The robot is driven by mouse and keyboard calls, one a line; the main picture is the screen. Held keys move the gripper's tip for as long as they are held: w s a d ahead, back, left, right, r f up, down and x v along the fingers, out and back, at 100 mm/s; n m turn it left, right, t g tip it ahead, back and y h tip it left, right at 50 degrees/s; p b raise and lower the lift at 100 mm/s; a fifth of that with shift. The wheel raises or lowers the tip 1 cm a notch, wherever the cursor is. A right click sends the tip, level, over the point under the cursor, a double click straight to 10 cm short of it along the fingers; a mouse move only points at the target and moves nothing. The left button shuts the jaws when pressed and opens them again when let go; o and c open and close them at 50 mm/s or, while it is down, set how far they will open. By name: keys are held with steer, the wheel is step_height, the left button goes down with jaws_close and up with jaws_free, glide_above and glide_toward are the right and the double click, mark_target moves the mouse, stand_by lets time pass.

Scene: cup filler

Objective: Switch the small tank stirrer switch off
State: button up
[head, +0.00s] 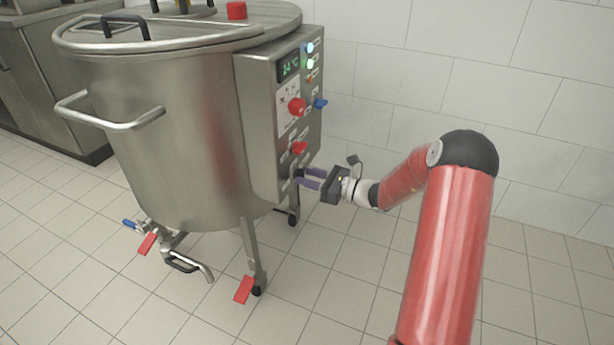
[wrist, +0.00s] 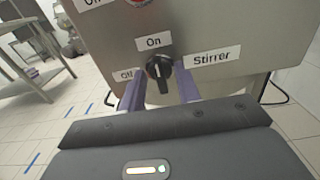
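The small tank (head: 185,130) is a steel vessel with a control box (head: 262,150) on its right side. In the wrist view the stirrer switch (wrist: 159,67) is a black knob beside the "Stirrer" label (wrist: 211,57). "On" is above it and "Off" is to its left. Its white mark looks upright, towards "On". My gripper (head: 306,179) is at the low part of the control box face. Its purple fingers are open, one on each side of the knob in the wrist view (wrist: 160,84). I cannot tell whether they touch it.
Higher on the box are a red knob (head: 297,106), a lower red control (head: 299,148), a blue knob (head: 320,103), lamps and a display (head: 289,67). A tiled wall (head: 450,85) stands behind. The tiled floor (head: 330,290) around my arm is clear.

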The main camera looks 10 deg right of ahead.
steer(key=shift+w+a, duration=0.15)
steer(key=shift+a, duration=0.1)
jaws_close()
